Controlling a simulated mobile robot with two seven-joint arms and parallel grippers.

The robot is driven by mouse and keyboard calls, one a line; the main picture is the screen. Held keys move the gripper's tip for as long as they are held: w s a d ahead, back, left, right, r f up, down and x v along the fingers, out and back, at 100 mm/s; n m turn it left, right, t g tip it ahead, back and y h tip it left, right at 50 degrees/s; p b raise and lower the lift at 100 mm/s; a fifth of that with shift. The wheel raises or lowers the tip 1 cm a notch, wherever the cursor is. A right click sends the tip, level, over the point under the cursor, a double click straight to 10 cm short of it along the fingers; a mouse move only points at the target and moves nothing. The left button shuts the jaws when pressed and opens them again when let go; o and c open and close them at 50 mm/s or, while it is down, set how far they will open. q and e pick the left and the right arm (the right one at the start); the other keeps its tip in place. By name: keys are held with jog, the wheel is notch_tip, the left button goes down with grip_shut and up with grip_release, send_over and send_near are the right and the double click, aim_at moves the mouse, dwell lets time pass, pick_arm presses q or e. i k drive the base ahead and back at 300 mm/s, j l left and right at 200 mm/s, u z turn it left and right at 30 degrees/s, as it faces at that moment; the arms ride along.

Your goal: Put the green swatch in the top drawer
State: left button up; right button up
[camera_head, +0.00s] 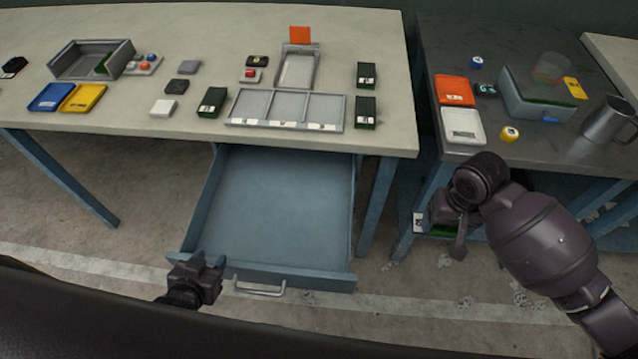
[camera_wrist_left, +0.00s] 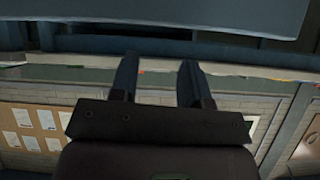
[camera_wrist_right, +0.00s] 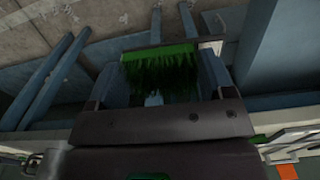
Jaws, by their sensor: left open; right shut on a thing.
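The green swatch (camera_wrist_right: 160,68) is a tuft of green turf with a white label at one end, held between the fingers of my right gripper (camera_wrist_right: 160,85). In the head view only a green sliver of the swatch (camera_head: 437,233) shows beneath my right gripper (camera_head: 445,215), which is in front of the dark side table's near left leg. The blue drawer (camera_head: 275,205) under the pale table is pulled out and empty. My left gripper (camera_head: 208,264) is open and empty at the drawer's front left corner, left of the drawer handle (camera_head: 260,288); its fingers also show in the left wrist view (camera_wrist_left: 158,80).
The pale table (camera_head: 190,20) bears a three-part tray (camera_head: 285,92), grey bin (camera_head: 75,62) and several small dark-green boxes. A gap separates the tables.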

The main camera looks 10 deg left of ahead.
aim_at(277, 217)
jog(key=j, duration=0.55)
jog(key=i+j, duration=0.15)
jog(key=j, duration=0.95)
jog(key=i, duration=0.05)
